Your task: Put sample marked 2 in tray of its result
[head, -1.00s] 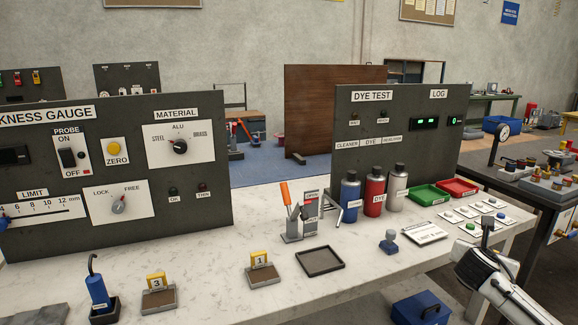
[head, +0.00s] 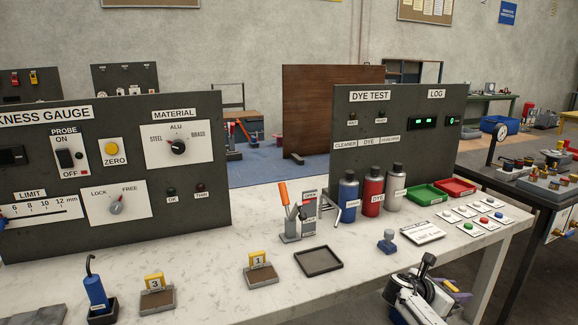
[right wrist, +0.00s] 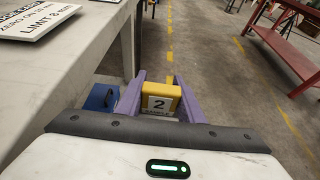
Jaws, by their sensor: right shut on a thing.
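The sample marked 2 (right wrist: 160,98), a yellow block with a white number plate, sits between the purple fingers of my right gripper (right wrist: 160,94), which is shut on it. In the head view my right gripper (head: 440,274) is past the bench's front edge, at the lower right, and a bit of yellow shows by it. A green tray (head: 427,195) and a red tray (head: 456,188) stand side by side before the dye test panel (head: 392,120). Any labels on them are too small to read. My left gripper is out of view.
Samples marked 1 (head: 259,271) and 3 (head: 157,293) stand on the bench. A black tray (head: 318,261), bottles (head: 372,190), a blue knobbed piece (head: 387,242) and cards with coloured buttons (head: 478,217) lie around. In the right wrist view a blue box (right wrist: 97,98) is beside the bench.

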